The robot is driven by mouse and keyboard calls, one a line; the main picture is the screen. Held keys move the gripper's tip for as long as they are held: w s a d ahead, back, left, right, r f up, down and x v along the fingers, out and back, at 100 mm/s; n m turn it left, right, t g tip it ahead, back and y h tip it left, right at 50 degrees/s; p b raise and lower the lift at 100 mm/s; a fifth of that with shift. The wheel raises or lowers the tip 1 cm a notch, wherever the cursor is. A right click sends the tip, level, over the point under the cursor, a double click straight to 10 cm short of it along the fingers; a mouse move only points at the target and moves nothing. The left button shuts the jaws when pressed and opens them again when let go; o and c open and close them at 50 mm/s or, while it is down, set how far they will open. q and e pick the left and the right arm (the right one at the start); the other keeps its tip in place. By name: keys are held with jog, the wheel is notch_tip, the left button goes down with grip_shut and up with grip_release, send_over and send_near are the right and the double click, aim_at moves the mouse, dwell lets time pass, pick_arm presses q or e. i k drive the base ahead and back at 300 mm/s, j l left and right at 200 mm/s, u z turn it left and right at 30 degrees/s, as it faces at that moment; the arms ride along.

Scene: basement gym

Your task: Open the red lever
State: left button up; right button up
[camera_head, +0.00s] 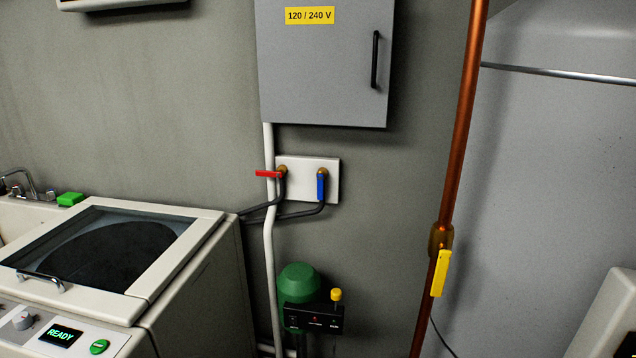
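The red lever (268,173) sits on a brass valve at the upper left of a white wall plate (308,165). It points left, level, across a white vertical pipe. A blue lever (321,187) on the same plate hangs straight down from its own brass valve. Dark hoses run from both valves to the left, behind the washing machine. Neither of my grippers shows in the head view.
A washing machine (190,262) with a "READY" display stands at the left. A grey electrical box (325,70) hangs above the plate. A green device (299,281) sits below. A copper pipe (465,120) with a yellow lever (440,272) runs down at the right.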

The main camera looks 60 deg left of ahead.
aim_at(261, 173)
jog(key=u, duration=2.05)
